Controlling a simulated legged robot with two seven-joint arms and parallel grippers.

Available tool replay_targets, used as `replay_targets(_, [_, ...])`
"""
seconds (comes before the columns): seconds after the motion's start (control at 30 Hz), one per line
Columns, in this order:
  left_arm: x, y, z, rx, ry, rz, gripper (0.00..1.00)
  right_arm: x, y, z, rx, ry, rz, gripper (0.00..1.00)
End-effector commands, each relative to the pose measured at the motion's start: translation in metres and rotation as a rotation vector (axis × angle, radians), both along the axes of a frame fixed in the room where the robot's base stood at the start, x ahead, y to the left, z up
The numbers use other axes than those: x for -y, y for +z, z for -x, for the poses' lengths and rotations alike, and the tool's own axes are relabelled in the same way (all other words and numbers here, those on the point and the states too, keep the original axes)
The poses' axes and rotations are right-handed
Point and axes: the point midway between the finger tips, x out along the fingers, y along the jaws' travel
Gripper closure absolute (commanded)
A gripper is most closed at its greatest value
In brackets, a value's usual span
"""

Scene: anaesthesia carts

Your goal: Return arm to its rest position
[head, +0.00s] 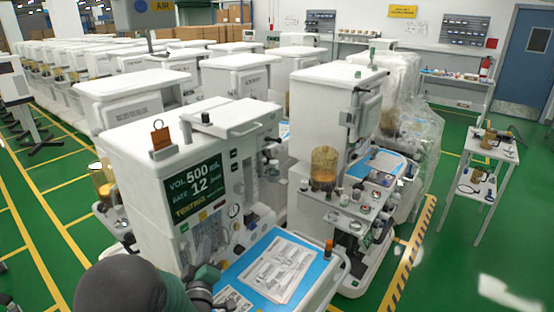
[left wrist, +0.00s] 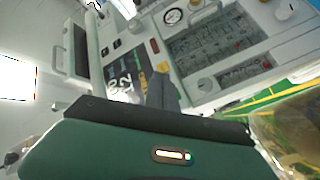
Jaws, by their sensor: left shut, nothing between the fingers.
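My left arm (head: 125,285) comes in at the bottom left of the head view, dark grey and green. My left gripper (head: 207,280) is low in front of the nearest white anaesthesia cart (head: 140,155), beside its blue work surface. In the left wrist view my green wrist housing (left wrist: 150,150) fills the bottom, and the dark gripper fingers (left wrist: 163,92) are shut with nothing between them. The front panel of a cart (left wrist: 215,55) shows tilted behind them. Whether the gripper touches the cart cannot be told. My right gripper is out of view.
A blue work surface (head: 232,271) with a printed sheet (head: 270,268) juts out near the gripper. A second cart (head: 335,110) stands to the right. Several more carts fill the back left. A small side table (head: 490,148) stands far right, with open green floor (head: 450,230) before it.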

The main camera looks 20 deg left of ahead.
Motion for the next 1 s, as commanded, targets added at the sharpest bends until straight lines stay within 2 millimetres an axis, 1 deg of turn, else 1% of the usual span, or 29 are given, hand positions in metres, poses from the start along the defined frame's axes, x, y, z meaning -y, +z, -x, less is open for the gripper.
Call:
replay_targets(0.07, [0.013, -0.011, -0.001, -0.102, -0.035, -0.016, 1.00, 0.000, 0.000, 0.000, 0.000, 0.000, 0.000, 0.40])
replay_targets(0.13, [0.034, -0.031, 0.003, -0.272, -0.094, -0.052, 1.00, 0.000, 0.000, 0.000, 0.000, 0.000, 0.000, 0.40])
replay_targets(0.17, [0.045, -0.042, 0.008, -0.360, -0.132, -0.074, 1.00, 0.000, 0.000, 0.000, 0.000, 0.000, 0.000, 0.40])
replay_targets(0.23, [0.073, -0.068, 0.030, -0.583, -0.238, -0.141, 1.00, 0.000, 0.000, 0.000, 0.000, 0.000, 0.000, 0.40])
replay_targets(0.27, [0.085, -0.079, 0.042, -0.676, -0.292, -0.176, 1.00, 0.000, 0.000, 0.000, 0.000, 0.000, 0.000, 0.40])
replay_targets(0.3, [0.099, -0.092, 0.063, -0.802, -0.364, -0.220, 1.00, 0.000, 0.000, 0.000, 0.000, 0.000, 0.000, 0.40])
replay_targets(0.37, [0.118, -0.108, 0.099, -0.976, -0.481, -0.288, 1.00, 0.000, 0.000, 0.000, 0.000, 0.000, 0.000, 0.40])
replay_targets(0.4, [0.128, -0.116, 0.123, -1.079, -0.556, -0.333, 1.00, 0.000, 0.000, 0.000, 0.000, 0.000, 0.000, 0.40])
replay_targets(0.5, [0.142, -0.127, 0.178, -1.281, -0.718, -0.420, 1.00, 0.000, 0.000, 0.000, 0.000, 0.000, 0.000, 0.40])
replay_targets(0.6, [0.147, -0.129, 0.211, -1.394, -0.816, -0.469, 1.00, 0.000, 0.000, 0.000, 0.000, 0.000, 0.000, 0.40])
replay_targets(0.7, [0.148, -0.130, 0.224, -1.434, -0.851, -0.482, 1.00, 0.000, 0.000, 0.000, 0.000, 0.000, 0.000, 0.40])
replay_targets(1.0, [0.148, -0.130, 0.224, -1.435, -0.850, -0.479, 1.00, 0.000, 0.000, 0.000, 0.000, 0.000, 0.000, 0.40])
